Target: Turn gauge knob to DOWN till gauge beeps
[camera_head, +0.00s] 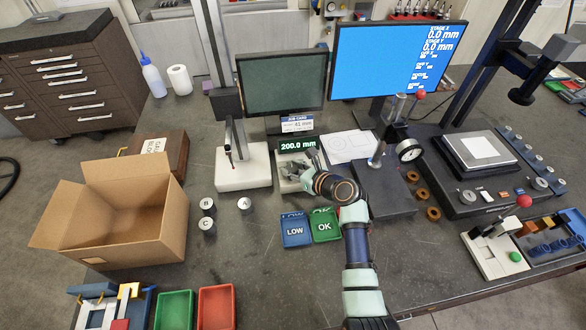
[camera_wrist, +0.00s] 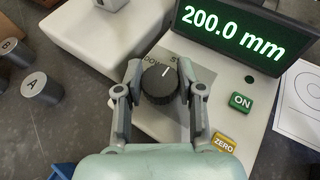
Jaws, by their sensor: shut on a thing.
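The gauge knob (camera_wrist: 160,82) is a dark round dial with a white pointer line, in the middle of the wrist view. Letters on the grey plate beside it are partly covered; part of "DOWN" shows at its left. My gripper (camera_wrist: 160,88) has one finger on each side of the knob and is shut on it. In the head view my gripper (camera_head: 308,182) is over the gauge base, hiding the knob.
A green ON button (camera_wrist: 240,102) and a yellow ZERO button (camera_wrist: 223,142) sit right of the knob. A white stand base (camera_head: 243,170) is left of the gauge. Blue LOW (camera_head: 296,230) and green OK (camera_head: 325,225) trays lie in front. Several labelled cylinders stand to the left.

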